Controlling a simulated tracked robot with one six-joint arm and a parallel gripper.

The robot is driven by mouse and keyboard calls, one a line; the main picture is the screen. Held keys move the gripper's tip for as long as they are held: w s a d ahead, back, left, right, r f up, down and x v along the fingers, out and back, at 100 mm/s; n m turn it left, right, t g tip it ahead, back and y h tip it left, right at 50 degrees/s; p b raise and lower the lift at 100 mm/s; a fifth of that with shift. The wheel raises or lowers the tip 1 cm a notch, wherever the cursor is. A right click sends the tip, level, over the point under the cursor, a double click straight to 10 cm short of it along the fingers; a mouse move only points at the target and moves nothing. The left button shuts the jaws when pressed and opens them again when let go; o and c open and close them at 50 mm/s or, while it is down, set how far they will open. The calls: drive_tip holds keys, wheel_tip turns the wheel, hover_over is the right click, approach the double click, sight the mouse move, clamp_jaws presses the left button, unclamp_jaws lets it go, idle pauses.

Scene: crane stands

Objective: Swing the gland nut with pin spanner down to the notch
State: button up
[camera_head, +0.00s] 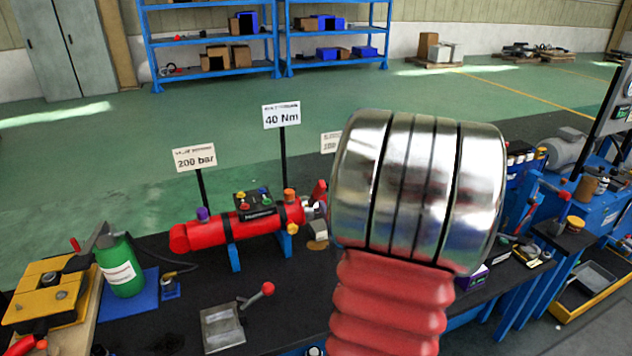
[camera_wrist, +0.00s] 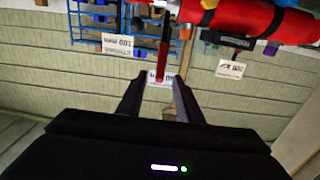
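A red cylinder (camera_head: 262,222) lies across blue supports on the dark bench in the head view, its right end by my arm. A silvery end part, perhaps the gland nut (camera_head: 309,211), shows there partly hidden. A red piece, perhaps the spanner handle (camera_head: 319,190), rises beside it. The wrist view is upside down and shows the cylinder (camera_wrist: 245,18) at upper right. A red-ended bar, likely the pin spanner (camera_wrist: 163,62), stands between the fingers of my gripper (camera_wrist: 157,82). The fingers are apart, with gaps beside the bar. The notch cannot be made out.
Signs reading 200 bar (camera_head: 194,157) and 40 Nm (camera_head: 282,115) stand behind the cylinder. A green bottle (camera_head: 121,266) and a yellow fixture (camera_head: 47,292) are at left. A red-knobbed lever (camera_head: 258,298) stands in front. My arm blocks the middle right.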

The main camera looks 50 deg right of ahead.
drive_tip(key=x, duration=1.3)
drive_tip(key=shift+w+d, duration=0.1)
drive_tip(key=shift+w, duration=0.15)
drive_tip(key=shift+c, duration=0.5)
clamp_jaws()
drive_tip(key=shift+d, duration=0.15)
